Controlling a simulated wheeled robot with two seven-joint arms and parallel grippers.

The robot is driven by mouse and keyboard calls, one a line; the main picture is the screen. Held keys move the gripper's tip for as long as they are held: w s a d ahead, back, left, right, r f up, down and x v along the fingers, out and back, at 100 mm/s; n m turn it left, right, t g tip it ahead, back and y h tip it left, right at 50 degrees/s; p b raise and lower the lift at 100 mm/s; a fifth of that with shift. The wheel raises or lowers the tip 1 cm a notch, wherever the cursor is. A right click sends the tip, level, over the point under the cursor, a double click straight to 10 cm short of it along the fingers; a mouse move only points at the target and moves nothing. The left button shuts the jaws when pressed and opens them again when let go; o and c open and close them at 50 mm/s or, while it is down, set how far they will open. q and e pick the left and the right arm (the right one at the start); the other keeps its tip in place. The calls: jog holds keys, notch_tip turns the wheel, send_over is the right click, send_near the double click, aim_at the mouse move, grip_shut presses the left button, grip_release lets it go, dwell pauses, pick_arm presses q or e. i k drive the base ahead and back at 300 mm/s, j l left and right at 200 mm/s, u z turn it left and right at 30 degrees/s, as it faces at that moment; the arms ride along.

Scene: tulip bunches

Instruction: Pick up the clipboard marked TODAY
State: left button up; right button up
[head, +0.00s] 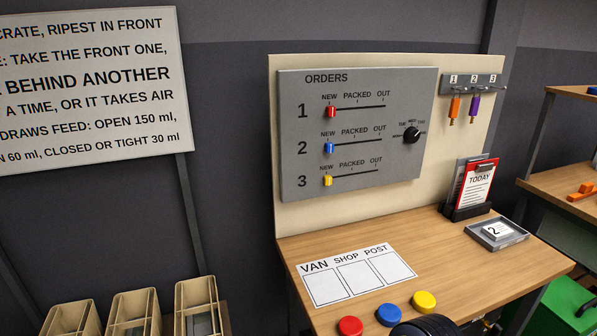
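The clipboard marked TODAY (476,187) has a red board and a white sheet with printed lines. It stands upright, leaning slightly back, in a black holder (467,212) at the back right of the wooden desk. A grey clipboard (460,183) stands behind it, mostly hidden, so its marking cannot be read. No gripper touches the clipboard. Neither gripper's fingers show. A dark rounded shape at the bottom edge, over the desk's front, may be part of my arm, but I cannot tell.
A grey tray (497,234) with a card marked 2 sits in front of the holder. A white VAN, SHOP, POST sheet (355,275) and red, blue and yellow buttons (389,315) lie left of it. The ORDERS panel (355,130) and tag hooks (472,84) are behind.

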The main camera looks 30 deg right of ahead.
aim_at(479, 177)
jog(key=z, duration=2.2)
jog(key=u, duration=0.35)
jog(key=i+l+u, duration=0.1)
jog(key=u, duration=0.3)
jog(key=l+u, duration=0.25)
jog(key=u, duration=0.15)
jog(key=i+l+u, duration=0.1)
jog(key=l+u, duration=0.15)
jog(key=u, duration=0.15)
jog(key=l+u, duration=0.2)
jog(key=u, duration=0.2)
